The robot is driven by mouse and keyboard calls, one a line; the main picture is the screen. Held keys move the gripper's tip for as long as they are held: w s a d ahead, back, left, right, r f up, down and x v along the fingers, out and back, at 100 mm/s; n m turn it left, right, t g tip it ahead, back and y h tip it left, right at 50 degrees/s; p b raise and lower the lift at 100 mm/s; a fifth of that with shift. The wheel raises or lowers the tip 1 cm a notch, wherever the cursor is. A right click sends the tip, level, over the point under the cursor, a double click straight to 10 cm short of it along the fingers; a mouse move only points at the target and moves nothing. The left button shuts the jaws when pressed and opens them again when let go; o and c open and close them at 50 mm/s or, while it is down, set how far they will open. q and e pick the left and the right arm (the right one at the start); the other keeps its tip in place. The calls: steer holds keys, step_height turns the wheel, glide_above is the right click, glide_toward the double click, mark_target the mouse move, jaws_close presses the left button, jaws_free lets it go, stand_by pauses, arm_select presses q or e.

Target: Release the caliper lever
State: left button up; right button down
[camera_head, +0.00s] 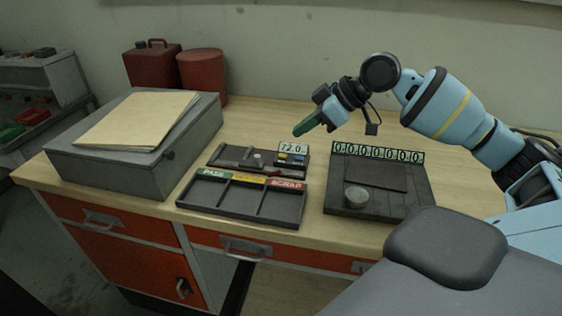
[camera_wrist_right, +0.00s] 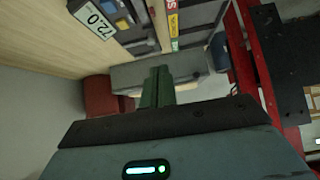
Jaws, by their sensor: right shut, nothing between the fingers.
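The caliper fixture (camera_head: 232,154) is a dark tray-like device on the bench, with a display reading 72.0 (camera_head: 293,148) at its back right. A small pale piece (camera_head: 258,159) sits in its middle, and a small red piece (camera_head: 275,172) shows at its front edge; I cannot tell which part is the lever. The display also shows upside down in the right wrist view (camera_wrist_right: 92,20). My right gripper (camera_head: 297,132) has green fingers, is shut and empty, and hovers above and behind the display, apart from the fixture. Its fingers show in the right wrist view (camera_wrist_right: 158,84). My left gripper is out of view.
A sorting tray (camera_head: 240,202) with green, yellow and red labels lies in front of the fixture. A dark board (camera_head: 395,203) with a round metal piece (camera_head: 356,197) and a row of zeros is at right. A grey case (camera_head: 120,160) with folders stands left; red cans (camera_head: 203,72) stand behind.

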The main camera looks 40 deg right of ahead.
stand_by(0.4)
glide_above(281, 172)
steer(key=w+a, duration=0.1)
steer(key=f, duration=0.6)
steer(key=shift+w+f, duration=0.2)
steer(key=shift+f, duration=0.15)
steer(key=f, duration=0.1)
steer(key=s+d+f, duration=0.1)
steer(key=shift+f, duration=0.35)
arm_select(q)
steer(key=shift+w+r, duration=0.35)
arm_select(e)
steer(key=shift+s+d+f, duration=0.1)
steer(key=shift+s+f, duration=0.1)
steer(key=shift+f, duration=0.3)
